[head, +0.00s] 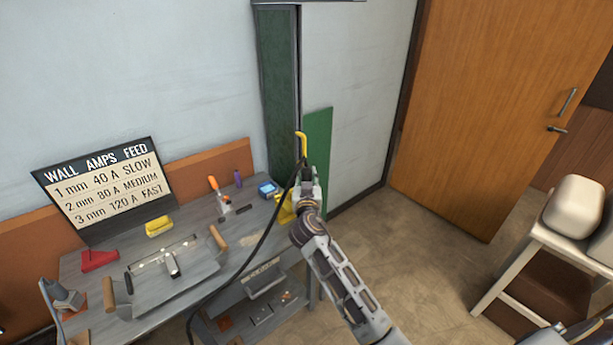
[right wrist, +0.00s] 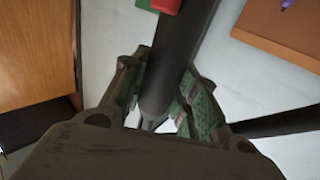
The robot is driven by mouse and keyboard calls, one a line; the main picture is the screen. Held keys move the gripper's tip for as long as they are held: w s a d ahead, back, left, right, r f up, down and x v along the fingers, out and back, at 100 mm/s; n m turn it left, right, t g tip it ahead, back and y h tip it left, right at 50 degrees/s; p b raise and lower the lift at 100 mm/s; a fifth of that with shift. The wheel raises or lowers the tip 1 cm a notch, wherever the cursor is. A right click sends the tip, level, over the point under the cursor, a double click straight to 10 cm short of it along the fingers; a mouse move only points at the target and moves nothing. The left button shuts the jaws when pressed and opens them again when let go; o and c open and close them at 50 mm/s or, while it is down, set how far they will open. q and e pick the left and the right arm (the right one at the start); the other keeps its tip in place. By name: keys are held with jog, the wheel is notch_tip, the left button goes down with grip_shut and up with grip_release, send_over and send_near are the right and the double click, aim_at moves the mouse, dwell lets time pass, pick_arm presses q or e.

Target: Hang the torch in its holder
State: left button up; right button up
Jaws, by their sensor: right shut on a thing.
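My right gripper (head: 306,188) is at the far right end of the workbench, in front of the green panels. In the right wrist view the fingers (right wrist: 165,100) are closed around the black torch handle (right wrist: 180,60), which has a red part near the top edge. In the head view the gripper hides most of the torch; its black cable (head: 262,240) runs down to the left across the bench. A yellow hooked piece (head: 301,143) stands up just above the gripper, and another yellow part (head: 285,212) shows beside it. I cannot tell which of these is the holder.
The grey workbench (head: 205,238) carries a tray with wooden handles (head: 170,268), a yellow block (head: 158,226), a red piece (head: 98,260), an orange-handled tool (head: 218,190) and a blue box (head: 267,189). A sign board (head: 105,190) stands behind.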

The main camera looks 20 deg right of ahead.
pick_arm(q)
jog(key=shift+f, duration=0.1)
dwell(0.3)
